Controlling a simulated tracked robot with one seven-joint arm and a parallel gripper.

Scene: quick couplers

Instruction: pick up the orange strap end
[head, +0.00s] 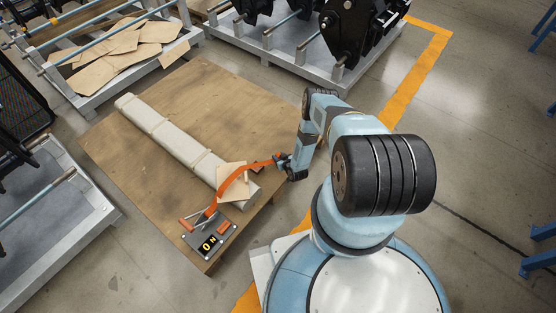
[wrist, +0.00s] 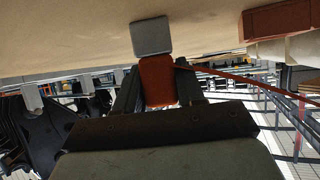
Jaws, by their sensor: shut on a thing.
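The orange strap (head: 236,182) arches up from a dark plate (head: 209,240) at the table's front, over the end of a long pale wrapped bundle (head: 178,138), to my gripper (head: 281,160). In the wrist view, my gripper (wrist: 158,92) is shut on the orange strap end (wrist: 157,78), which sits between the two fingers. A grey metal tip (wrist: 151,37) sticks out beyond the fingers. The rest of the strap runs off to the right there. The strap end is too small in the head view to make out its grip.
The bundle lies on a low wooden table (head: 235,93) with a cardboard piece (head: 232,178) at its near end. Metal racks (head: 75,190) stand to the left and at the back. Floor right of the yellow line (head: 423,72) is mostly clear.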

